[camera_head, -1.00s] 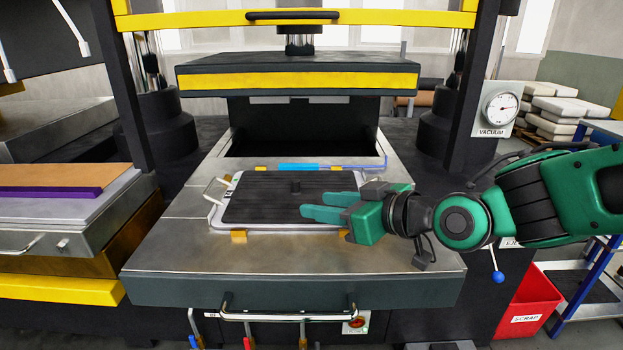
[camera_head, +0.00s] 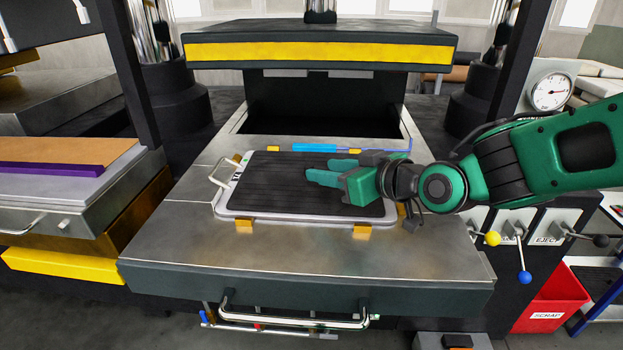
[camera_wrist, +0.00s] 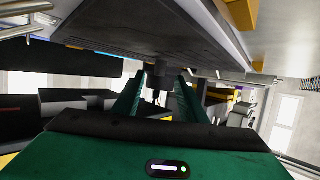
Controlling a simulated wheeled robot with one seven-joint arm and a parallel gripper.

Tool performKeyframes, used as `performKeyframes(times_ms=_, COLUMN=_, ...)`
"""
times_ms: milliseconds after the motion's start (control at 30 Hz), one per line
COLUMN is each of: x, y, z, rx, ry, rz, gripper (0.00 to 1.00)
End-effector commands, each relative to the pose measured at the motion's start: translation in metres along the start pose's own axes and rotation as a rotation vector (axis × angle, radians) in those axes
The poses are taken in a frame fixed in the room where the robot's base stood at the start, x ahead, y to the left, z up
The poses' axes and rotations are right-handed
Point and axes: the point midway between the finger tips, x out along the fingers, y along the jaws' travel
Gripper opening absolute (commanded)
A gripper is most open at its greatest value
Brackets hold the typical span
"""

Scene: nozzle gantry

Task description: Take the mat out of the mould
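The mat (camera_head: 275,190) is black and ribbed. It lies flat in the mould (camera_head: 290,219), a pale-rimmed tray with a wire handle at its left end, on the press table. My gripper (camera_head: 321,170) reaches in from the right over the mat's right half, its two green fingers pointing left and spread apart. In the wrist view my gripper (camera_wrist: 158,80) is open, and the mat (camera_wrist: 120,42) fills the upper part at a slant. A small dark knob (camera_wrist: 157,82) shows between the fingers there; I cannot tell whether they touch it. The mat's right part is partly hidden.
The raised press plate (camera_head: 320,50) with a yellow band hangs behind the mould. Orange blocks (camera_head: 362,231) flank the mould. A light-blue bar (camera_head: 315,147) lies behind it. Levers (camera_head: 522,258) and a red scrap bin (camera_head: 550,300) stand right. The table front (camera_head: 300,255) is bare.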

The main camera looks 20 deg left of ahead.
Motion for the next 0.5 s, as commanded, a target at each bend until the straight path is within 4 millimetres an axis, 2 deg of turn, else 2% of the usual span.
performKeyframes(times_ms=300, x=0.04, y=0.002, z=0.002, rx=-0.001, ry=0.0, rz=-0.002, gripper=0.38)
performKeyframes(times_ms=500, x=0.049, y=0.002, z=0.002, rx=0.0, ry=0.0, rz=-0.001, gripper=0.38)
